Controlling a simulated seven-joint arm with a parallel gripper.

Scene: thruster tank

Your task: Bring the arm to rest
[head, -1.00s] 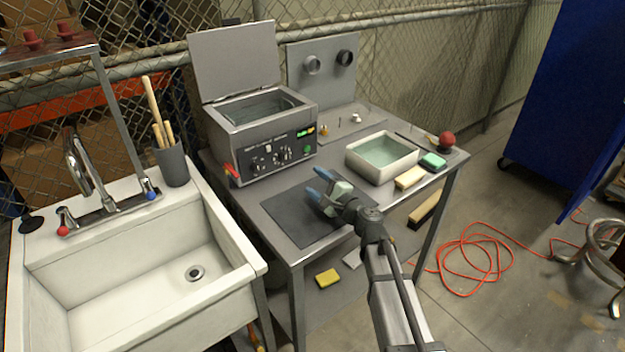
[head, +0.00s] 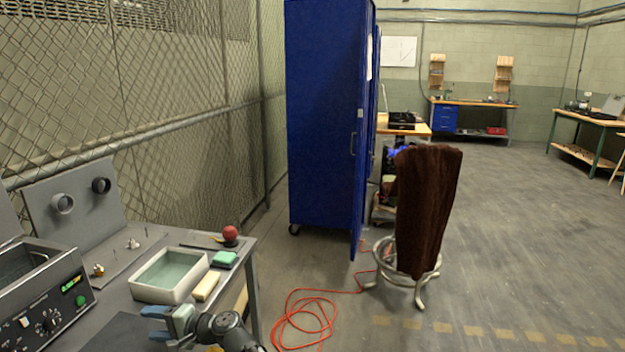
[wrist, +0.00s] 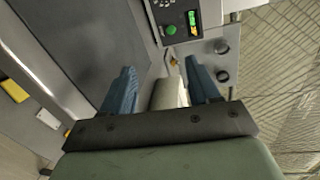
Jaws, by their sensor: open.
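My gripper (head: 160,325) is at the bottom of the head view, over the front part of the grey workbench (head: 125,325), with its blue fingers pointing left. In the wrist view my gripper (wrist: 163,80) has its two blue fingers spread apart. A pale whitish shape (wrist: 168,94) shows between them, and I cannot tell its distance; nothing is visibly clamped. The white tray of greenish liquid (head: 160,292) stands just beyond my gripper in the head view.
The machine with a control panel (head: 50,310) is at the left. A blue cabinet (head: 325,125), brown-covered stool (head: 425,210) and orange cable (head: 300,312) are beyond; open floor lies right.

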